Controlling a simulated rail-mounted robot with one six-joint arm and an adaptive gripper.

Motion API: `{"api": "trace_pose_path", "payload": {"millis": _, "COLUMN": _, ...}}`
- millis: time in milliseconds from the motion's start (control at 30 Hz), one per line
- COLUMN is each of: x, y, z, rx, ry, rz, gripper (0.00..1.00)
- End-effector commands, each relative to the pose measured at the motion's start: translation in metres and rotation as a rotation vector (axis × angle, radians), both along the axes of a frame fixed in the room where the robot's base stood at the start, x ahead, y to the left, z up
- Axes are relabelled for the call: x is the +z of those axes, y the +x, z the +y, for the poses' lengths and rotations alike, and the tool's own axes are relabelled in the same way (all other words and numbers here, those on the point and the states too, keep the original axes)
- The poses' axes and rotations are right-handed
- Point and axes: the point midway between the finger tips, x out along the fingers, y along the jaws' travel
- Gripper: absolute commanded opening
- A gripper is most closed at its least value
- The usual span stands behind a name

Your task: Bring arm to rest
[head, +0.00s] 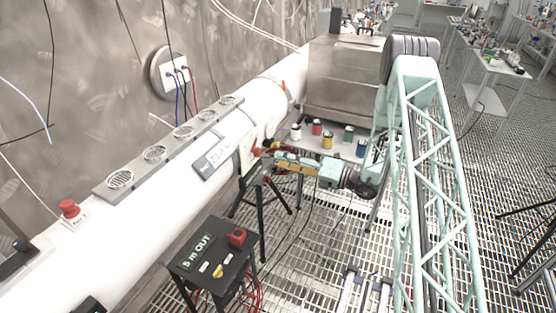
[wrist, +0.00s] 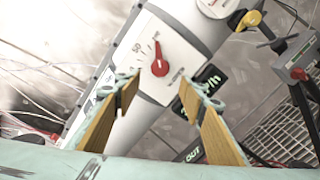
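My gripper (head: 272,158) is at the end of my mint-green arm, stretched left toward the white pipe (head: 128,213). In the wrist view, the two tan-padded fingers of my gripper (wrist: 160,90) are spread apart with nothing between them. Beyond them is a white dial panel with a red pointer knob (wrist: 160,67) on the pipe. The fingers look apart from the knob, but the exact distance cannot be told. The fingertips are small in the head view.
A black stand (head: 208,252) with a red switch and a black tripod (head: 262,205) stand below my gripper. Several paint cans (head: 328,140) stand on a shelf beside a steel box (head: 340,75). A yellow handle (wrist: 250,19) is at the wrist view's upper right.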

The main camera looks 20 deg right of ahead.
Motion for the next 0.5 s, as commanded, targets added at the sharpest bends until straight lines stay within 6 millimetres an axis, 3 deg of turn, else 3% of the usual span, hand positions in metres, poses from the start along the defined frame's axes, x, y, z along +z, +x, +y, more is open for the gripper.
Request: {"api": "trace_pose_path", "payload": {"millis": 500, "x": 0.0000, "y": -0.0044, "z": -0.0048, "rx": 0.000, "ry": 0.000, "rz": 0.000, "gripper": 0.38}}
